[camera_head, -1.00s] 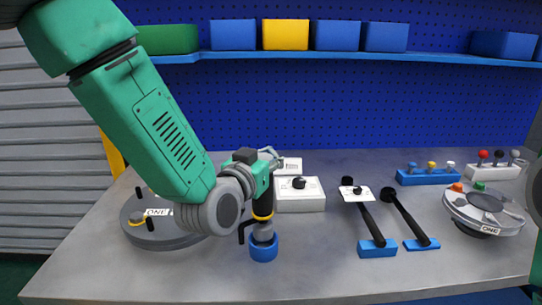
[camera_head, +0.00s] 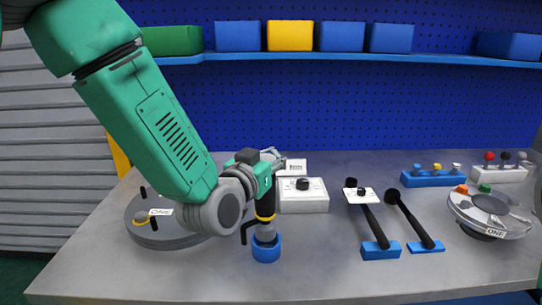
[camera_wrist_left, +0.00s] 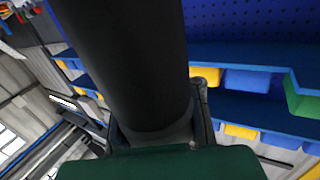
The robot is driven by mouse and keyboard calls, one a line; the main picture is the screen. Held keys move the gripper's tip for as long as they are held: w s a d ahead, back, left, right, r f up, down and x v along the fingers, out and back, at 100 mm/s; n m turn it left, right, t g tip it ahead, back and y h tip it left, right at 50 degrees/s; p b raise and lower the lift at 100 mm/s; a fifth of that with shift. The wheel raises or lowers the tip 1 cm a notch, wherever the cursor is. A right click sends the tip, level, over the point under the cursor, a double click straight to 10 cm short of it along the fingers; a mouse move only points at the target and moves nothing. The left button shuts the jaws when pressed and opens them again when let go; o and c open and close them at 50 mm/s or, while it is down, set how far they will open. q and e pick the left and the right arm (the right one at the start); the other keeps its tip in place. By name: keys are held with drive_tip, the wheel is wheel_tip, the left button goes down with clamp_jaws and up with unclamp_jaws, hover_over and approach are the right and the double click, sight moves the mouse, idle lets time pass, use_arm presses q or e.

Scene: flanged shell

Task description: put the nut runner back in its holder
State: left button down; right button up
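The nut runner (camera_head: 265,207) is a black upright tool with a yellow ring, a side handle and a grey lower end. Its lower end is at the mouth of the blue round holder (camera_head: 266,250) on the table; how deep it sits inside I cannot tell. My left gripper (camera_head: 268,165) is around the tool's upper part and appears shut on it. In the left wrist view the tool's dark cylinder (camera_wrist_left: 125,60) fills the middle and hides much of the fingers.
A grey round flanged part (camera_head: 170,232) lies behind my left arm. White box (camera_head: 303,195) stands behind the holder. Two black-handled tools on blue blocks (camera_head: 381,251) are to the right, and another round flanged part (camera_head: 490,213) is farther right. The table front is clear.

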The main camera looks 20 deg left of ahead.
use_arm(q)
drive_tip(key=shift+d+r, duration=0.1)
drive_tip(key=shift+d, duration=0.2)
drive_tip(key=shift+a, duration=0.1)
drive_tip(key=shift+f, duration=0.25)
drive_tip(key=shift+f+b, duration=2)
drive_tip(key=shift+f, duration=0.45)
drive_tip(key=c, duration=1.5)
unclamp_jaws()
hover_over(263, 221)
drive_tip(key=shift+s+a, duration=0.2)
drive_tip(key=shift+s, duration=0.4)
